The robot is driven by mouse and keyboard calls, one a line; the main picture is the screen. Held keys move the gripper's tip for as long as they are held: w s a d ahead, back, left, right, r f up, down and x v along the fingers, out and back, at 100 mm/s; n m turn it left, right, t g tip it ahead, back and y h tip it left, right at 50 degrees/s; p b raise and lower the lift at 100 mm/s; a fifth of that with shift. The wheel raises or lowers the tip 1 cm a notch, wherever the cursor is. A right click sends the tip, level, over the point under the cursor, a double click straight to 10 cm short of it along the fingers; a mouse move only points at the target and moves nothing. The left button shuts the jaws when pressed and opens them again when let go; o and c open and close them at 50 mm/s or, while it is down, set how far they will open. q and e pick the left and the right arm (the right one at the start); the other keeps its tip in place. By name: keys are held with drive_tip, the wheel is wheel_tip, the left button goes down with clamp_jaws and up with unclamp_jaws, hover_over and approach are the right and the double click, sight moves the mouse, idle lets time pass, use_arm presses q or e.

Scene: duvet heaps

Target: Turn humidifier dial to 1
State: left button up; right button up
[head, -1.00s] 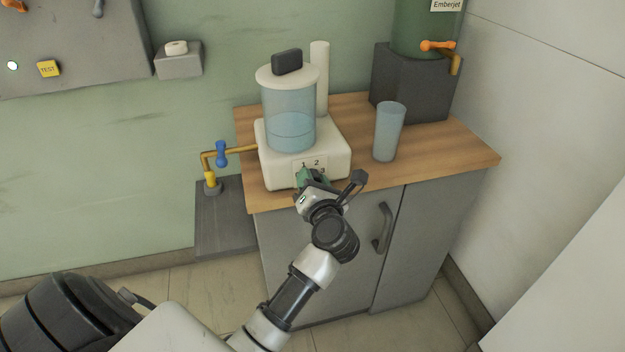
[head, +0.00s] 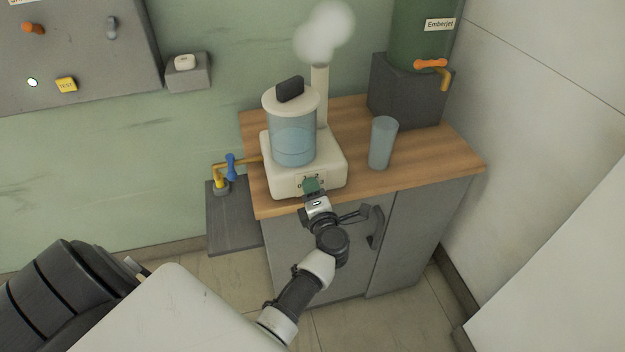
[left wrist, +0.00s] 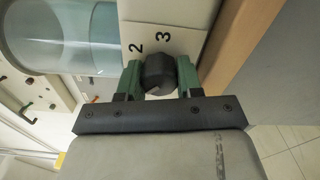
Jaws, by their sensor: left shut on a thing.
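The humidifier (head: 280,185) stands on the wooden cabinet top, with a white base, a clear tank (head: 293,140) part full of water and a chimney (head: 320,95) at its back right. Its dark dial (left wrist: 158,73) is on the front face, between the green fingers of my left gripper (left wrist: 157,78). My left gripper is shut on the dial; it also shows at the base's front in the head view (head: 311,187). The marks 2 and 3 show beside the dial in the left wrist view. The dial's pointer is hard to make out. My right gripper is not in view.
A clear cup (head: 382,143) stands on the wooden top (head: 430,160) to the right of the humidifier. A green tank with an orange tap (head: 430,64) stands behind it. A pipe with a blue valve (head: 231,167) is at the left.

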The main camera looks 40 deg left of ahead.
use_arm(q)
drive_tip(key=shift+m+p, duration=1.35)
drive_tip(key=shift+m, duration=0.25)
drive_tip(key=o, duration=0.9)
drive_tip(key=shift+d, duration=0.1)
